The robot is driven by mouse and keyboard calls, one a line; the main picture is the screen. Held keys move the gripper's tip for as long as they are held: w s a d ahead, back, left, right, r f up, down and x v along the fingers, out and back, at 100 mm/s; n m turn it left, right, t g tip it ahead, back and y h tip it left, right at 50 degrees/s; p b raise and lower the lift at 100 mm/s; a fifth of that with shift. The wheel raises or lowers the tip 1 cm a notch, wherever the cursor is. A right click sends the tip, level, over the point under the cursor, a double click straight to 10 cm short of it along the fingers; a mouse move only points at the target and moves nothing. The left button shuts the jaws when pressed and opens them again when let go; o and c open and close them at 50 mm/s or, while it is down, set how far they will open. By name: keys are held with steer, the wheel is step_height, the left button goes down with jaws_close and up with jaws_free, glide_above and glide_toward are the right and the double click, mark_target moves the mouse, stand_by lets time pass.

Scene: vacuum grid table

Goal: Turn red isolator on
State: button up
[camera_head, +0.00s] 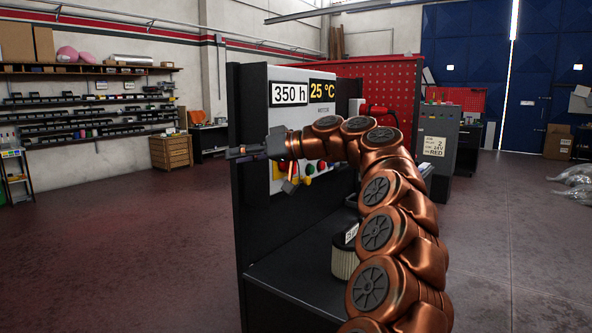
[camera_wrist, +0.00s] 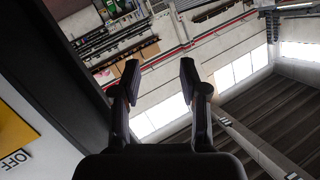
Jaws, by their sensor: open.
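A light panel (camera_head: 292,112) with a "350 h" and "25 °C" display stands upright on a dark frame. My gripper (camera_head: 230,153) is in front of its left part, pointing left, and my arm covers much of the panel. Small red, green and yellow controls (camera_head: 309,170) show below my wrist. The red isolator cannot be told apart among them. In the wrist view, part of a yellow plate (camera_wrist: 12,130) with an "OFF" label (camera_wrist: 16,160) shows at the left edge, with no handle visible. My gripper (camera_wrist: 160,75) is open and empty, apart from the plate.
The dark frame (camera_head: 245,220) borders the panel on the left. A pale ribbed cylinder (camera_head: 344,262) stands on the lower shelf (camera_head: 290,285). A grey cabinet (camera_head: 438,130) is behind at the right. The floor (camera_head: 120,240) at the left is clear.

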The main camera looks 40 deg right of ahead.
steer(key=s+d+f+t+h+b, duration=0.1)
steer(key=d+f+t+h+b, duration=0.15)
steer(key=d, duration=0.85)
steer(key=s+d+f+t+h+b, duration=0.1)
steer(key=d+t+h+b, duration=0.15)
steer(key=d, duration=0.75)
steer(key=shift+p+x, duration=0.6)
steer(key=shift+x, duration=3.1)
steer(key=shift+r, duration=0.25)
jaws_close()
